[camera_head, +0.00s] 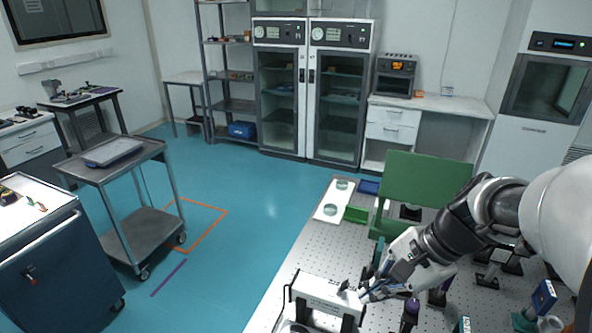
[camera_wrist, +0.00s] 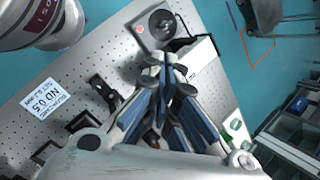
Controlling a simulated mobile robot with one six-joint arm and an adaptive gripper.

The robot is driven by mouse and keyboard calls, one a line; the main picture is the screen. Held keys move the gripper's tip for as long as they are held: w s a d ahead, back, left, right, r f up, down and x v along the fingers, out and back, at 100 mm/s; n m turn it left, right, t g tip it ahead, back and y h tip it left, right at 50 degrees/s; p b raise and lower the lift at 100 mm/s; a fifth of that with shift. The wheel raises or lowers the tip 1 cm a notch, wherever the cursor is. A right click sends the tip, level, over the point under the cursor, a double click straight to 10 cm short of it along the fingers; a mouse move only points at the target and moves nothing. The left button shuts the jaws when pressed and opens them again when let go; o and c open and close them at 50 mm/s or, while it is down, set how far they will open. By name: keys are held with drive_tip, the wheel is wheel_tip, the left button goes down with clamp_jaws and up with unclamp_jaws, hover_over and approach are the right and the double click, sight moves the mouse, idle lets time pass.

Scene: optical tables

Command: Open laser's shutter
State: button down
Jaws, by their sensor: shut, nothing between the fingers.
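A white box-shaped device with black end frames, which looks like the laser (camera_head: 328,290), stands on the perforated optical table near its front left edge. It also shows in the wrist view (camera_wrist: 203,52), partly behind my fingers. My gripper (camera_head: 366,296) is at the right end of this box, close to its top; contact cannot be told. In the wrist view its blue-padded fingers (camera_wrist: 166,65) are shut and empty. A small light-coloured part (camera_head: 345,286) sits on the box top beside the fingertips. I cannot tell whether it is the shutter or how it is set.
A grey unit with a black round part (camera_wrist: 160,24) and a red button stands beside the box. A green panel (camera_head: 428,185) stands behind my arm. A white plate (camera_head: 334,200) lies farther back.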

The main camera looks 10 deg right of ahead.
sight(345, 285)
drive_tip(key=w+d+f+m+y, duration=0.1)
drive_tip(key=d+f+m, duration=0.1)
drive_tip(key=d+m, duration=0.1)
drive_tip(key=w+d+f+m+t+y, duration=0.1)
drive_tip(key=d+f+m, duration=0.2)
drive_tip(key=d, duration=0.2)
drive_tip(key=w+d+f+m+t+b, duration=0.1)
drive_tip(key=w+d+f+m, duration=0.1)
drive_tip(key=d+f+m, duration=0.1)
drive_tip(key=shift+d+y, duration=0.4)
drive_tip(key=shift+d, duration=0.2)
drive_tip(key=shift+r, duration=0.1)
drive_tip(key=shift+a, duration=0.1)
drive_tip(key=w+a+f+b, duration=0.1)
drive_tip(key=a+f, duration=0.1)
drive_tip(key=w+a+f+b, duration=0.2)
drive_tip(key=a, duration=0.1)
drive_tip(key=w+a+f+b, duration=0.1)
drive_tip(key=a, duration=0.2)
drive_tip(key=shift+w+a+f+b, duration=0.25)
drive_tip(key=shift+w+f+b, duration=0.1)
drive_tip(key=shift+f, duration=0.05)
drive_tip(key=shift+w+a+r, duration=0.15)
drive_tip(key=shift+a+r, duration=0.1)
drive_tip(key=shift+r, duration=0.05)
drive_tip(key=shift+w+r, duration=0.1)
drive_tip(key=shift+r+p, duration=0.15)
drive_tip(key=shift+p, duration=0.55)
drive_tip(key=shift+a+p, duration=0.1)
drive_tip(key=shift+p, duration=0.2)
